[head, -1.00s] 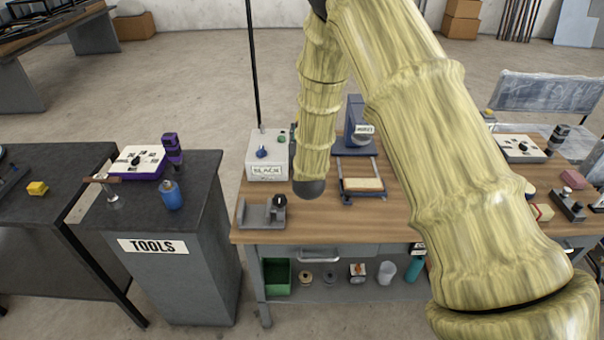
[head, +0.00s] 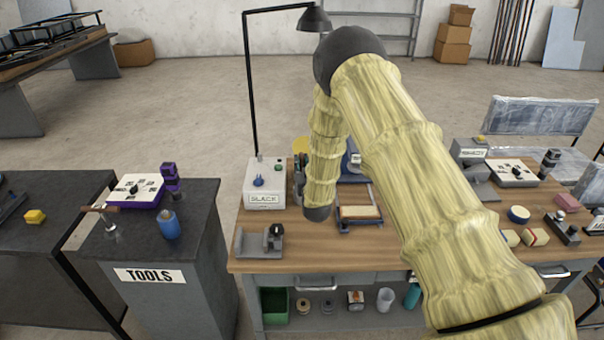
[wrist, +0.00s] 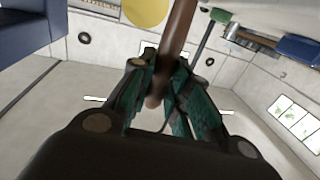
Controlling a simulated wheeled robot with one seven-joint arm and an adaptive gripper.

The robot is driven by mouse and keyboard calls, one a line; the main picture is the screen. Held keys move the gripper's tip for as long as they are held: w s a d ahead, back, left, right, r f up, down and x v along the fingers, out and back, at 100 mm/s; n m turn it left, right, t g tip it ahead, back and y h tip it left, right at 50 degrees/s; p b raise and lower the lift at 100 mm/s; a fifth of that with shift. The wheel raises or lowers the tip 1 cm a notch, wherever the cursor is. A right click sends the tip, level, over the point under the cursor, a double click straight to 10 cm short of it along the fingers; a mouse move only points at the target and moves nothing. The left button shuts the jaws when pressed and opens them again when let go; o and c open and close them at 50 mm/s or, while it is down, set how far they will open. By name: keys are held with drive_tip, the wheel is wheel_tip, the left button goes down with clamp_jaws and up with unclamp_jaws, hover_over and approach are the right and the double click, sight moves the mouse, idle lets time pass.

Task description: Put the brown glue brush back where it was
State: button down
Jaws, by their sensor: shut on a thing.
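The brown glue brush shows in the wrist view as a brown rod-like handle (wrist: 180,30) that runs up out of the top of the picture. My gripper (wrist: 165,72) is shut on it, with the handle's rounded lower end between the dark and teal fingers. The brush's other end is out of view. In the head view my gripper (head: 299,172) is a dark shape partly hidden by my forearm, just right of the SLACK box. I cannot make out the brush there.
The white SLACK box (head: 264,186) stands on the wooden workbench (head: 345,255). A yellow disc (head: 300,145) and a blue press (head: 352,158) are close to my gripper. A black lamp (head: 316,20) stands behind. The bench's front middle is clear.

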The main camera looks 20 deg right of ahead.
drive_tip(key=shift+f+p, duration=0.65)
drive_tip(key=shift+f, duration=1.55)
drive_tip(key=c, duration=1.3)
unclamp_jaws()
drive_tip(key=shift+c, duration=0.2)
drive_tip(key=s+a+b, duration=0.1)
drive_tip(key=s+b, duration=0.3)
drive_tip(key=s, duration=0.8)
drive_tip(key=shift+a+b, duration=0.15)
drive_tip(key=shift+b, duration=0.2)
